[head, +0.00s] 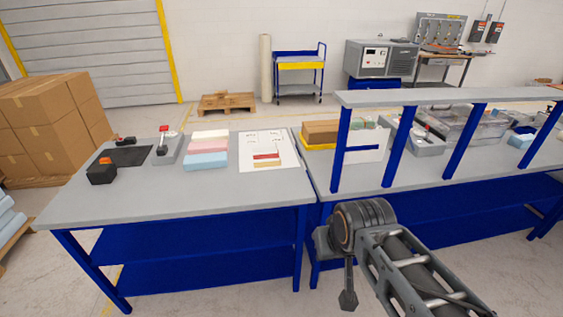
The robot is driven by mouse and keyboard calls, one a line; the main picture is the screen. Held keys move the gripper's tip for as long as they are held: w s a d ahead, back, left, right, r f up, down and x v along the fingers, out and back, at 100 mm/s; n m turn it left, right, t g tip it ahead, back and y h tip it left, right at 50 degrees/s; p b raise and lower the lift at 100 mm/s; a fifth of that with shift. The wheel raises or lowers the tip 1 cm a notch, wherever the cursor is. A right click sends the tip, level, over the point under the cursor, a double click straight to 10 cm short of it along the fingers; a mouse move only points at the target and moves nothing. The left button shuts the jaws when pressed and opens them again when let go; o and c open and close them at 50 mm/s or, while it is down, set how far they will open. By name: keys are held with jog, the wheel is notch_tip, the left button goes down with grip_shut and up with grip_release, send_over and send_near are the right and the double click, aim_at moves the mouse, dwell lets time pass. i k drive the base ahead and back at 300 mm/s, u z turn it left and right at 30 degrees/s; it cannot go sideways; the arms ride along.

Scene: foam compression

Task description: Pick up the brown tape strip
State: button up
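A thin brownish strip (267,164), which looks like the brown tape strip, lies flat on a white sheet (287,160) on the left table. A red strip (266,156) lies just behind it. My gripper (348,301) appears at the end of my arm, pointing down in front of the tables. It is to the right of the strip and nearer to me, well apart from it. It is small and dark, and I cannot make out its fingers or anything held.
White, pink and blue foam blocks (207,161) lie left of the sheet. Black and grey devices (102,172) stand farther left on the grey table (150,205). The table's front area is clear. The right table carries a raised shelf (440,96) on blue posts.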

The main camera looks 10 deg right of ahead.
aim_at(276, 163)
jog(key=i, duration=1.6)
